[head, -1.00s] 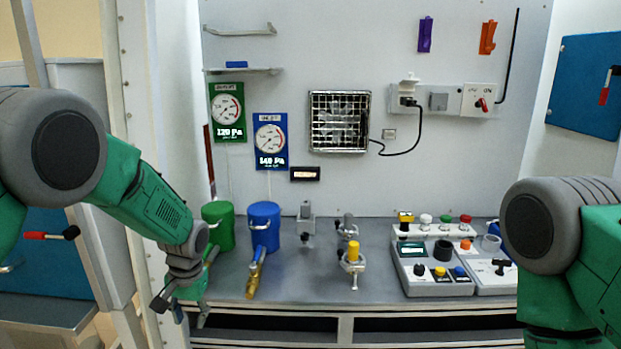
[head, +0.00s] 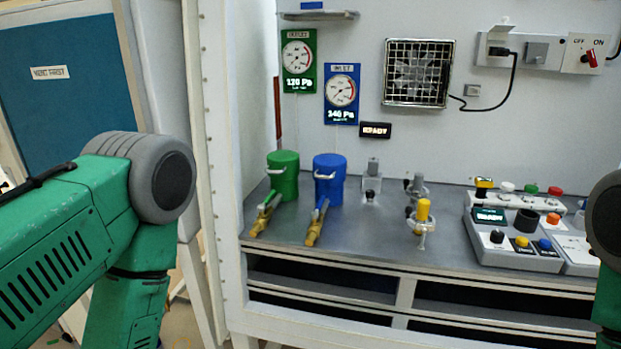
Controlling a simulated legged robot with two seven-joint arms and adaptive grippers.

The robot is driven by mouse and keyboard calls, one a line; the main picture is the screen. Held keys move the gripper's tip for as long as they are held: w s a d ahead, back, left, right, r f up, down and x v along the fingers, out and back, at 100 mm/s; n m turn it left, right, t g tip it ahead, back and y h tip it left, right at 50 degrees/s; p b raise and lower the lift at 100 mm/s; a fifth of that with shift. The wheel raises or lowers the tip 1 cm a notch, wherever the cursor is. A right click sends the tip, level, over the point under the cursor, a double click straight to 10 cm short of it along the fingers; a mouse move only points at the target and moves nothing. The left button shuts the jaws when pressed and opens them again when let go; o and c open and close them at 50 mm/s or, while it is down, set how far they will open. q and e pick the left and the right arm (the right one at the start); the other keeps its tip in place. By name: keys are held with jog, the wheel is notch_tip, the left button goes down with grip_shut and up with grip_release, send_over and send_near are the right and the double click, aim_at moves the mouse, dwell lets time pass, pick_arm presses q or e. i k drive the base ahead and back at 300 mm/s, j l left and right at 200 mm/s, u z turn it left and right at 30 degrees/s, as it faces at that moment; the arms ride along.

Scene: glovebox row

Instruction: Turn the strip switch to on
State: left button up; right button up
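A wall strip (head: 512,62) runs along the back wall at the upper right. On its right end is a white plate with a red switch (head: 590,59), marked OFF on the left and ON on the right. The red lever is tilted, but it is too small to tell which mark it is set to. The strip also carries a plugged socket and a grey square switch (head: 537,52). My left arm fills the lower left, with its gripper out of view. Only a piece of my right arm shows at the right edge, and its gripper is out of view too.
The bench (head: 345,225) holds a green canister (head: 283,177), a blue canister (head: 329,180), a yellow-topped valve (head: 423,211) and a control box (head: 512,256) with buttons. A black cord (head: 512,85) hangs from the strip to the fan. A white frame post (head: 222,170) stands at the left.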

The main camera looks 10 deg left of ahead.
aim_at(591, 54)
jog(key=i+j+u, duration=0.4)
jog(key=i, duration=0.2)
jog(key=j+z, duration=0.1)
jog(key=z, duration=1.6)
